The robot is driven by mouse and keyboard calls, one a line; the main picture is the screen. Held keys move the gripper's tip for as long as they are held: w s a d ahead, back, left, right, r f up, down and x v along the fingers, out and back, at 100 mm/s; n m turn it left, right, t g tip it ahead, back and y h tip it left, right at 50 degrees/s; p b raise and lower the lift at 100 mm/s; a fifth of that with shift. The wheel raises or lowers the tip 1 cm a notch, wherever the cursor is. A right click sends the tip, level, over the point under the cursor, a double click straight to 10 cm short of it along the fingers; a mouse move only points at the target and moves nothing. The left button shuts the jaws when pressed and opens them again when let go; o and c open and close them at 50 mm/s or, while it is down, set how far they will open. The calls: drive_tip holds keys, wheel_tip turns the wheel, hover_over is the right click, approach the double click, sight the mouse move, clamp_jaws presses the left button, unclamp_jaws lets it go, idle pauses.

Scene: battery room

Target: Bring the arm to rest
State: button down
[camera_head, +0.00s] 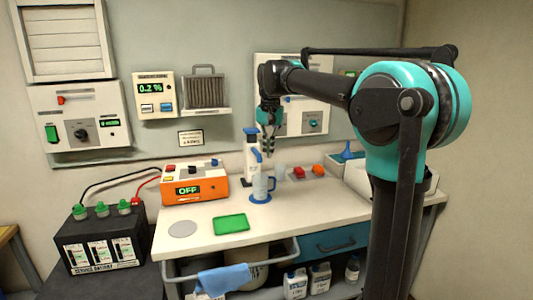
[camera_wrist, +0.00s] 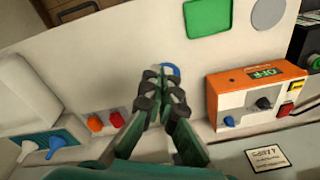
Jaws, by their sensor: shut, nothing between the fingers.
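My arm reaches from the right of the head view over the white bench. My gripper (camera_head: 267,150) hangs pointing down above the back of the bench, near a white and blue bottle-like dispenser and a clear jug (camera_head: 262,187). In the wrist view my gripper (camera_wrist: 162,75) has its fingertips together with nothing between them. The fingers hide most of what lies below them, and a bit of blue (camera_wrist: 170,69) shows just past the tips. I cannot tell the exact gap between the gripper and the dispenser.
An orange device reading OFF (camera_head: 194,184) stands at the bench's back left. A green mat (camera_head: 231,224) and a grey disc (camera_head: 183,229) lie in front. Red and orange knobs (camera_head: 318,170) and a blue funnel (camera_head: 347,151) are to the right. A battery (camera_head: 102,240) stands left.

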drive_tip(key=s+d+f+t, duration=0.1)
drive_tip(key=s+d+f, duration=0.35)
drive_tip(key=f, duration=0.35)
drive_tip(key=s+d+f+t, duration=0.1)
drive_tip(key=s+d+f, duration=0.3)
drive_tip(key=d+f, duration=0.25)
drive_tip(key=s+d+f+n, duration=0.1)
drive_tip(key=s+d+f, duration=0.2)
drive_tip(key=s+f, duration=0.5)
drive_tip(key=s+d+f+n+t, duration=0.1)
drive_tip(key=s+d+f, duration=0.3)
drive_tip(key=s+f, duration=0.5)
drive_tip(key=shift+s+d+f, duration=0.2)
drive_tip(key=shift+s, duration=0.3)
